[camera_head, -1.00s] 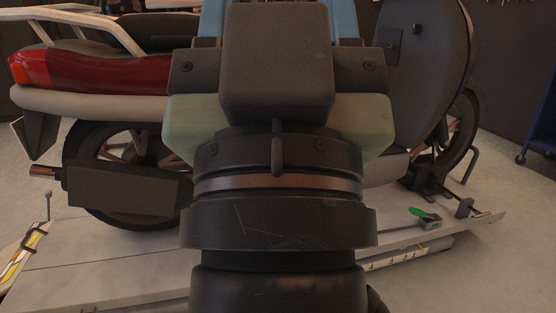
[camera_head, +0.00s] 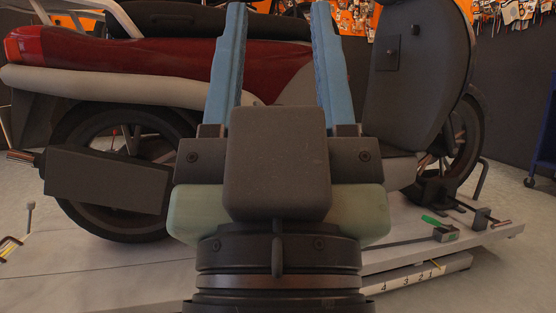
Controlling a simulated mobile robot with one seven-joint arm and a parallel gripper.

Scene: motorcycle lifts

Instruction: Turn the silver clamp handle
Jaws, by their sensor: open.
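My gripper (camera_head: 279,14) is in the centre of the view with its two blue fingers pointing up and spread wide apart. It is open and nothing is between the fingers. A dark wheel clamp (camera_head: 436,190) stands at the front wheel on the right end of the lift. A small silver rod (camera_head: 499,222) sticks out of its end block (camera_head: 481,218); it looks like the clamp handle, but it is too small to be certain. My gripper is left of the clamp and apart from it.
A red motorcycle (camera_head: 150,65) stands on the grey lift platform (camera_head: 100,265), behind my gripper. A green-topped grey piece (camera_head: 444,234) lies near the platform's right edge. A grey-knobbed post (camera_head: 30,208) is at far left, and a blue cart (camera_head: 545,150) at far right. Floor at lower right is clear.

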